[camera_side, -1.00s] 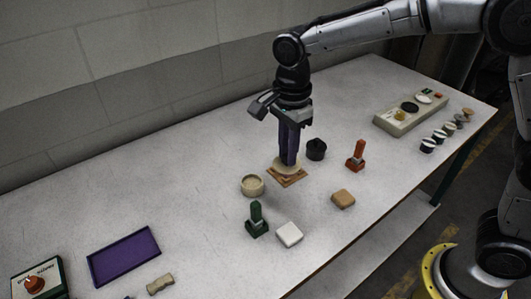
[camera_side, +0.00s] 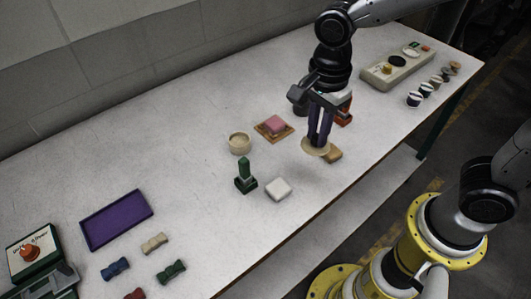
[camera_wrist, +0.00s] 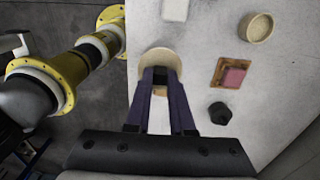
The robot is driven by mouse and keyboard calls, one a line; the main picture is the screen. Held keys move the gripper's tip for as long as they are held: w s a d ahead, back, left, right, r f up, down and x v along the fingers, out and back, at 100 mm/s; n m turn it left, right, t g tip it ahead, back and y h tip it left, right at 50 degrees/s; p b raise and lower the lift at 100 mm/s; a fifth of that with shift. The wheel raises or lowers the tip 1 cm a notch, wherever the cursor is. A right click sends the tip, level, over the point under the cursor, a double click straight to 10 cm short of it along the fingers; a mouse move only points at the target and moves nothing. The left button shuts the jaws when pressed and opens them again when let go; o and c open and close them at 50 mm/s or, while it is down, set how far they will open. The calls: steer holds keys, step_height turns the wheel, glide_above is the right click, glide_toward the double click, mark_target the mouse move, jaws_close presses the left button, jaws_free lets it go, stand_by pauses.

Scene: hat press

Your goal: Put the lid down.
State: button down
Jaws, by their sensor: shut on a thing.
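The lid (camera_side: 310,151), a pale beige round disc, is between the fingertips of my gripper (camera_side: 318,139). My gripper is shut on it and holds it near the table's front edge, apparently above the surface. In the wrist view the lid (camera_wrist: 155,55) shows beyond my purple fingers (camera_wrist: 160,76), close to the table edge. A wooden square base (camera_side: 262,128) with a pink block (camera_side: 275,123) on it stands uncovered behind and left of my gripper. They also show in the wrist view, the base (camera_wrist: 218,72) and the pink block (camera_wrist: 234,77).
A tan block (camera_side: 334,156) is partly hidden by the lid. A round beige bowl (camera_side: 239,145), a green stamp (camera_side: 245,177) and a white block (camera_side: 278,189) stand to the left. A red-orange stamp (camera_side: 345,115) is behind my gripper. Free table lies left of the bowl.

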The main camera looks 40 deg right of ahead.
steer(key=w+a+f, duration=0.1)
steer(key=w+f, duration=0.1)
steer(key=w, duration=0.1)
steer(key=w+a+f, duration=0.1)
steer(key=w+f, duration=0.2)
steer(key=w+a+f, duration=0.2)
steer(key=w, duration=0.2)
steer(key=shift+f, duration=0.3)
steer(key=shift+w+a+f, duration=0.2)
steer(key=shift+w+f, duration=0.25)
steer(key=shift+f, duration=1.75)
steer(key=shift+f, duration=0.1)
steer(key=c, duration=0.8)
jaws_free()
step_height(320, 180, up, 12)
steer(key=shift+r, duration=0.15)
